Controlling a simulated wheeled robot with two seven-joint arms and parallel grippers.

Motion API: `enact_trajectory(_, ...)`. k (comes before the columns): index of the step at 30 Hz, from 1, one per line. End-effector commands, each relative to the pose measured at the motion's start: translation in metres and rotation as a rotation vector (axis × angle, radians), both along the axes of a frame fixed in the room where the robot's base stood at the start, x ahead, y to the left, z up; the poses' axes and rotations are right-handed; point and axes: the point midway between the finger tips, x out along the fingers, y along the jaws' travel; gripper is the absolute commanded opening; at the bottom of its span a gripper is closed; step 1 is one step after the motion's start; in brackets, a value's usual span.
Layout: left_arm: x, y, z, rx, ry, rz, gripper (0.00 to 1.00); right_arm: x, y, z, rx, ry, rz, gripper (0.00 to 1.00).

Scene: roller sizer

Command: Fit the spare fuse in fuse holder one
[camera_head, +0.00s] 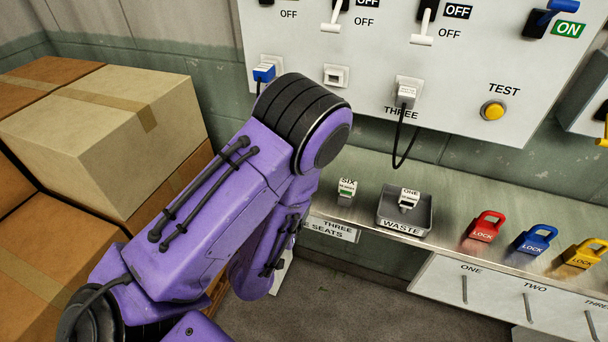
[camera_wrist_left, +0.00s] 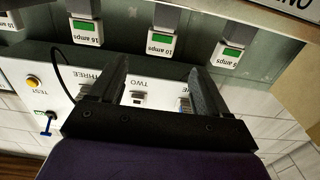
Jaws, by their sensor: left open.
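Fuse holder one is probably the leftmost holder (camera_head: 264,72) on the grey panel in the head view, with a blue part on it; its label is hidden. Holder two (camera_head: 336,77) shows no cord, and holder three (camera_head: 407,93) has a looped black cord. My right gripper is not in view.
A grey waste tray (camera_head: 386,222) on the metal shelf holds a block labelled ONE (camera_head: 409,197). A block labelled SIX (camera_head: 347,189) stands left of it. Red (camera_head: 486,226), blue (camera_head: 537,239) and yellow (camera_head: 585,252) locks lie to the right. Cardboard boxes (camera_head: 110,125) fill the left.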

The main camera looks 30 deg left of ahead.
Motion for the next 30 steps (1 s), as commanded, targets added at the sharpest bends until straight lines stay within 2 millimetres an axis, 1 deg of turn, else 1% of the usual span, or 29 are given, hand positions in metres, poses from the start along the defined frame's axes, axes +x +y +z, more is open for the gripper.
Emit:
enact_trajectory(1,0.007,0.003,-0.003,0.0,-0.017,0.005,0.77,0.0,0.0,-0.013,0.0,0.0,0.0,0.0)
enact_trajectory(4,0.023,0.007,-0.005,-0.004,-0.019,0.006,0.77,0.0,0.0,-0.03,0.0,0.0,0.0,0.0)
enact_trajectory(5,0.027,0.008,0.001,-0.003,-0.016,0.005,0.77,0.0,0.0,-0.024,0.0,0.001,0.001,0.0)
enact_trajectory(6,0.035,0.009,0.005,-0.004,-0.013,0.004,0.77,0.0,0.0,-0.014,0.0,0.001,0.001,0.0)
enact_trajectory(11,0.053,0.013,0.006,-0.004,-0.01,0.002,0.77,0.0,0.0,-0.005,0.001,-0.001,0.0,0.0)
enact_trajectory(15,0.077,0.018,0.014,-0.004,-0.01,0.005,0.77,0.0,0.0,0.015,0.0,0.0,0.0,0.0)
enact_trajectory(18,0.093,0.021,0.01,-0.004,-0.01,0.004,0.77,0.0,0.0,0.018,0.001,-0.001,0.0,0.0)
enact_trajectory(20,0.097,0.023,0.009,-0.003,-0.009,0.004,0.77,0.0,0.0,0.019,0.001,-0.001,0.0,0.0)
enact_trajectory(26,0.099,0.023,0.006,-0.002,-0.008,0.002,0.77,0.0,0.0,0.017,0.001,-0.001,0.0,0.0)
enact_trajectory(27,0.099,0.023,0.006,-0.002,-0.008,0.002,0.73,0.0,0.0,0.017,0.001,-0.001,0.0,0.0)
enact_trajectory(29,0.099,0.023,0.007,-0.002,-0.008,0.002,0.54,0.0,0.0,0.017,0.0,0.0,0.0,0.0)
enact_trajectory(30,0.099,0.023,0.007,-0.002,-0.008,0.002,0.41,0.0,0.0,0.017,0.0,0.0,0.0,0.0)
